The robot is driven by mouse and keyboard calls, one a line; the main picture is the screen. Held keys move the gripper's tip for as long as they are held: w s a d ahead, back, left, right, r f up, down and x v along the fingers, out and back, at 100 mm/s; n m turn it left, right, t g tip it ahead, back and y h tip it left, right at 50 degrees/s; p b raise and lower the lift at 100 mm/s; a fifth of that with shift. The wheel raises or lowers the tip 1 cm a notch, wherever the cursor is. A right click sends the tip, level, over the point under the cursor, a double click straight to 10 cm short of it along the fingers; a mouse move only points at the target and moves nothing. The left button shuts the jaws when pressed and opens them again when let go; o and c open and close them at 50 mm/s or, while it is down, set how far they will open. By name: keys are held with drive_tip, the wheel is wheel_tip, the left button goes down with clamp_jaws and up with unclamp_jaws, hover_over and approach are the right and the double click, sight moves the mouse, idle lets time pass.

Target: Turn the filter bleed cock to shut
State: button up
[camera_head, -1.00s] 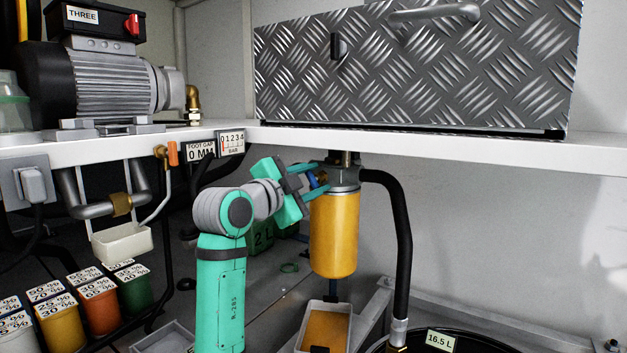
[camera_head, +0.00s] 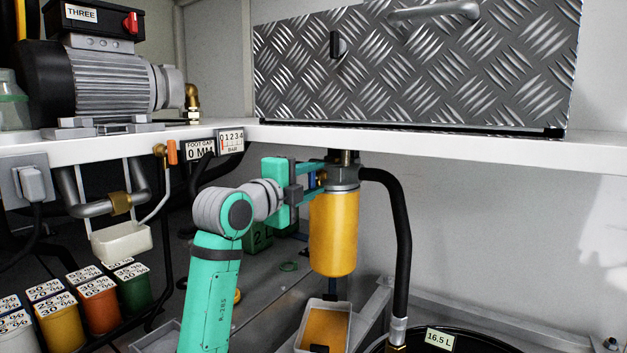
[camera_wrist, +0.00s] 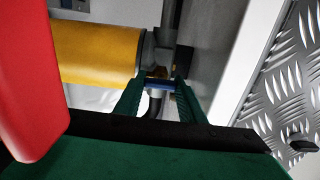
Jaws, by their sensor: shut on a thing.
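The yellow filter (camera_head: 334,232) hangs under the white shelf, upright, with a grey head (camera_head: 343,177) on top. My gripper (camera_head: 319,180) reaches in from the left at the filter head, its fingers level. It is shut on the small blue handle of the bleed cock, mostly hidden by the fingers in the head view. In the wrist view the blue cock handle (camera_wrist: 158,84) shows between my two green fingertips, beside the yellow filter (camera_wrist: 100,54). I cannot read the cock's exact angle.
The white shelf (camera_head: 440,146) runs just above my gripper, with a chequer-plate box (camera_head: 420,70) on it. A black hose (camera_head: 402,240) drops right of the filter. A tray (camera_head: 325,328) stands below. A hanging orange-handled valve (camera_head: 172,152) is at left.

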drive_tip(key=shift+d, duration=0.1)
idle(0.3)
drive_tip(key=o, duration=1)
drive_tip(key=shift+o, duration=0.2)
drive_tip(key=v, duration=1.1)
drive_tip(key=shift+f, duration=0.1)
